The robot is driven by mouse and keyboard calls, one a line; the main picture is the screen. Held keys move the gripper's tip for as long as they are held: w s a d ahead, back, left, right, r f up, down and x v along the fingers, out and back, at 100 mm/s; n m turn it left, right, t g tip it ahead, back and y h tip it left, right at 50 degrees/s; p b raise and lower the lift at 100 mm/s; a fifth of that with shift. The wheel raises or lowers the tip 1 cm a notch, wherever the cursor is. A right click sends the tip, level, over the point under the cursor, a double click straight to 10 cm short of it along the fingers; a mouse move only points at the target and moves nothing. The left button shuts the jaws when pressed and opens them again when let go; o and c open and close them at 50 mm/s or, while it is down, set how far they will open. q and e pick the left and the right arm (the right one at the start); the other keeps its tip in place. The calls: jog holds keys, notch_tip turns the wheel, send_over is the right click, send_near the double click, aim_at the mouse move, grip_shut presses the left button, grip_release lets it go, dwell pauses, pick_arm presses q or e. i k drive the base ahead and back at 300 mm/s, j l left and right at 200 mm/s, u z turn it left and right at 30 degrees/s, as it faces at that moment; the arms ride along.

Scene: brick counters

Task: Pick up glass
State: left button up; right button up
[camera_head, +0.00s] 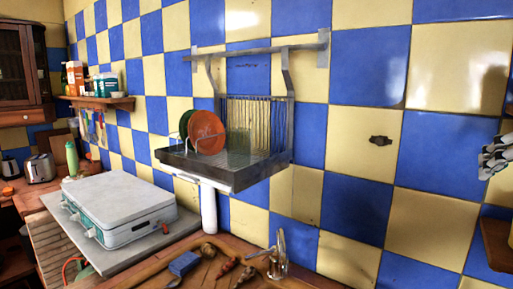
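I cannot make out a glass for certain anywhere in the head view. A metal dish rack (245,178) hangs on the tiled wall near the middle. An orange plate (206,132) stands upright in it, with a green plate (186,122) partly hidden behind. Any clear glass among the rack's thin wires cannot be told apart.
A closed portable stove (120,200) sits on the left counter. A wall shelf (103,103) holds bottles. A toaster (40,168) stands far left. A wooden shelf (497,245) juts in at right.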

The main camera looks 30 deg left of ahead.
aim_at(238, 140)
jog(key=u, duration=1.1)
